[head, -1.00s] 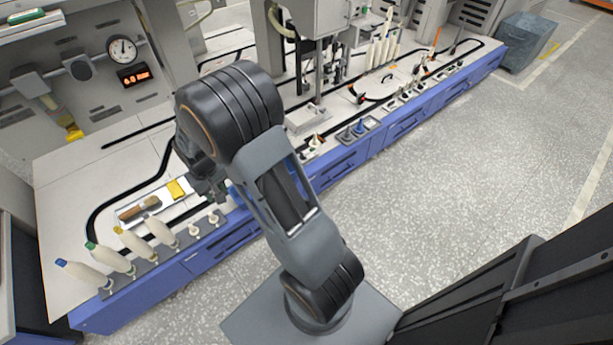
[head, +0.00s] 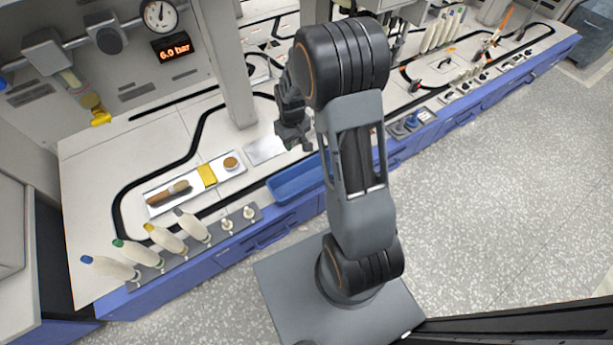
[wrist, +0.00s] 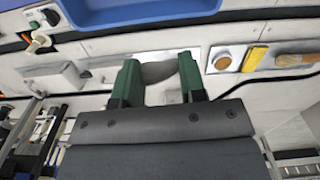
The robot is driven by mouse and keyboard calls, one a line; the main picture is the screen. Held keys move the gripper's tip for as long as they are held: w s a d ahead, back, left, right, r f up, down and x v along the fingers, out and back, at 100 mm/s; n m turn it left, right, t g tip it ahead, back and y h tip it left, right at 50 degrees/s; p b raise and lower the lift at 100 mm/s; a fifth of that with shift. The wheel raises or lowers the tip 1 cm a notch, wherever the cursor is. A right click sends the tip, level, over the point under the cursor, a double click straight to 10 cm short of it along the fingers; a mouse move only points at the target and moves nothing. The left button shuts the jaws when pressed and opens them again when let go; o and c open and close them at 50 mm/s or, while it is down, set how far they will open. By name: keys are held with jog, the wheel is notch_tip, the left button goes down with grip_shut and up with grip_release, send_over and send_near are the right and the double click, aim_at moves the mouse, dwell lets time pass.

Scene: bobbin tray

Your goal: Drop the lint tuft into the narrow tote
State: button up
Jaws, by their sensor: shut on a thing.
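The lint tuft (wrist: 158,72) is a small grey, rounded piece pinched between the green fingertips of my gripper (wrist: 160,80) in the wrist view. In the head view my gripper (head: 292,143) hangs over the bench beside a shiny flat plate, and the tuft cannot be made out there. A blue tote (head: 297,180), long and narrow, sits at the bench's front edge, just below my gripper in the picture. The tote also shows at the top of the wrist view (wrist: 140,14), apart from the tuft. The inside of the tote that shows looks empty.
A white tray (head: 226,178) holds a brush (head: 168,192), a yellow block (head: 207,175) and a round brown-topped piece (head: 231,163). Several bobbins stand on a grey rack (head: 201,242) at the front edge. A grey post (head: 222,70) rises behind the tray.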

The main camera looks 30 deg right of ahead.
jog(key=d+f+n+b, duration=0.2)
jog(key=d+f+b, duration=0.2)
jog(key=f+b, duration=0.3)
notch_tip(320, 180, down, 4)
jog(key=shift+d+f, duration=0.25)
jog(key=shift+d, duration=0.15)
jog(key=o, duration=1)
jog(key=shift+c, duration=0.2)
notch_tip(320, 180, up, 14)
jog(key=p, duration=0.5)
jog(key=shift+f, duration=0.1)
